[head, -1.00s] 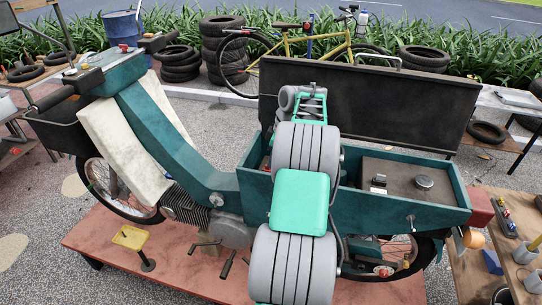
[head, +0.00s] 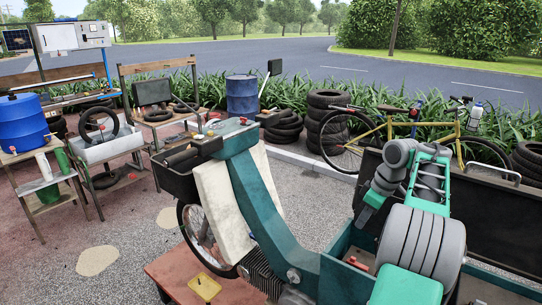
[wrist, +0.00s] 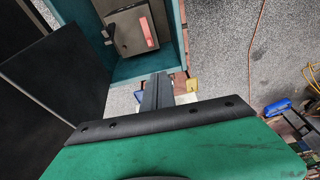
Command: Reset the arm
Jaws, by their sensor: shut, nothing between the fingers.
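My gripper (wrist: 158,92) shows in the wrist view with its two dark fingers together and nothing between them. They point toward a teal-walled cargo box (wrist: 178,20), with a grey case (wrist: 132,30) inside it. I cannot judge the gap to the box. In the head view my folded arm (head: 420,240) is at the lower right, over the teal box of the cargo motorcycle (head: 265,215). The fingers cannot be clearly made out there.
A black panel (wrist: 60,70) stands close on the left in the wrist view. In the head view, a yellow bicycle (head: 420,135) and stacked tyres (head: 328,120) stand behind the motorcycle. Workbenches and a blue barrel (head: 22,122) are at the left. Paving lies open between them.

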